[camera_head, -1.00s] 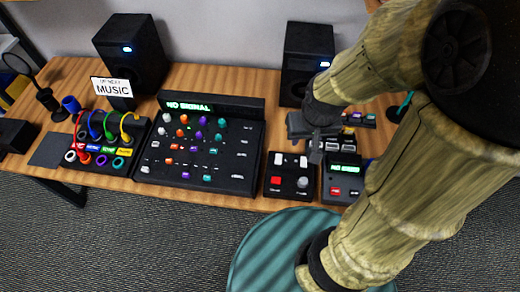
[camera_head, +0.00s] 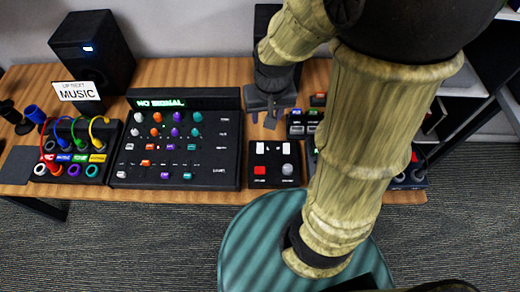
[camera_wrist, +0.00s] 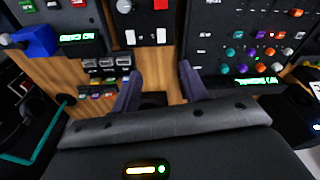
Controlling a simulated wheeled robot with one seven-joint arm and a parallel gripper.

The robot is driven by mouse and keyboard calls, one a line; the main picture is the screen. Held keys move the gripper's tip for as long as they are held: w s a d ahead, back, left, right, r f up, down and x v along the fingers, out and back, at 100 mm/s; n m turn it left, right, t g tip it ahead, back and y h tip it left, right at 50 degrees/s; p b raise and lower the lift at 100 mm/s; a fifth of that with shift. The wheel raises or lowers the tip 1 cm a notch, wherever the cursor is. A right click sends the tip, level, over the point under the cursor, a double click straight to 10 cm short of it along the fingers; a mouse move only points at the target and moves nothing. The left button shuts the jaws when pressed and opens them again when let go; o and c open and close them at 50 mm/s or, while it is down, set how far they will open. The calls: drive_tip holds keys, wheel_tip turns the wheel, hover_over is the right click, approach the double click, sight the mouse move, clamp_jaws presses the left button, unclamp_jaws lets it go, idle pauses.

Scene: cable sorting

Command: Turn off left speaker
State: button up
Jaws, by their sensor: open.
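The left speaker (camera_head: 92,62) is a black box at the back left of the desk in the head view. A small blue light (camera_head: 88,48) glows on its front. My gripper (camera_head: 263,117) is far to its right, over the desk just right of the mixer. In the wrist view my gripper's two fingers stand apart with bare wood between them (camera_wrist: 160,85), and it is empty. The right speaker (camera_head: 264,16) is mostly hidden behind my arm.
A MUSIC sign (camera_head: 77,91) stands before the left speaker. A patch panel (camera_head: 72,152) with coloured cables and a large mixer (camera_head: 215,150) lie along the desk. A small pad (camera_head: 273,163) with a red button sits right of the mixer. A green-topped round stool (camera_head: 245,240) stands in front.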

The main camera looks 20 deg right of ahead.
drive_tip(key=m+g+b, duration=0.2)
drive_tip(key=b, duration=0.3)
hover_over(260, 151)
wheel_tip(260, 151, down, 6)
drive_tip(key=shift+r, duration=0.2)
drive_tip(key=shift+f, duration=0.1)
wheel_tip(260, 151, down, 17)
drive_tip(key=b, duration=0.2)
drive_tip(key=shift+f+b, duration=0.15)
drive_tip(key=shift+b, duration=0.25)
